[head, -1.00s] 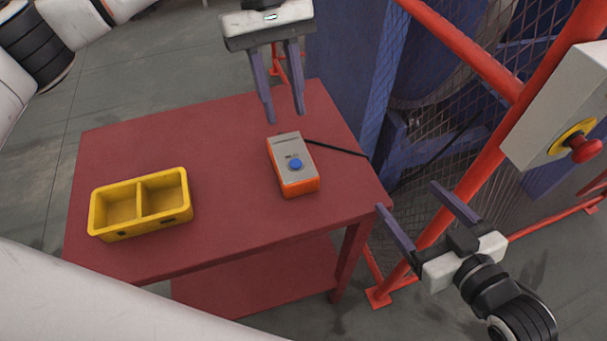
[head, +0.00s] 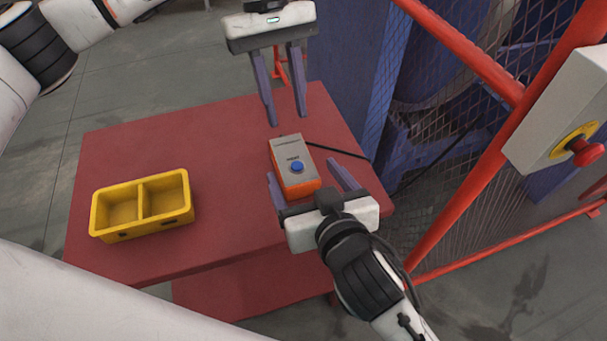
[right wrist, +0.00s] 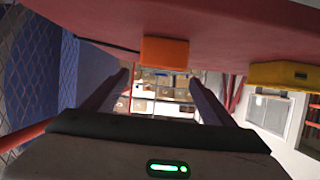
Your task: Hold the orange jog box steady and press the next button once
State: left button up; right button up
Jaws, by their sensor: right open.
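The orange jog box (head: 293,167) lies on the red table with its grey face and blue button (head: 297,166) up. A black cable runs from its far end to the right. My left gripper (head: 287,119) is open and empty beyond the box's far end. My right gripper (head: 308,176) is open at the near end, its fingers apart on either side of the box in the head view. In the right wrist view the box's orange end (right wrist: 165,51) shows ahead, above the line between the fingers (right wrist: 160,75). I cannot tell whether a finger touches the box.
A yellow two-part bin (head: 142,205) stands at the left on the red table (head: 215,140). A red fence post and mesh (head: 440,140) stand to the right, with a grey emergency-stop box (head: 560,110). The table between bin and jog box is clear.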

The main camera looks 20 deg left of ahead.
aim_at(290, 156)
jog(key=shift+w+a+f, duration=0.1)
jog(key=shift+a+f, duration=0.1)
jog(key=shift+f, duration=0.15)
jog(key=x, duration=0.9)
jog(key=shift+w+a+f, duration=0.15)
jog(key=shift+w+a, duration=0.05)
jog(key=shift+w, duration=0.1)
jog(key=c, duration=1.3)
pick_arm(q)
grip_shut()
pick_arm(e)
jog(key=shift+c, duration=0.2)
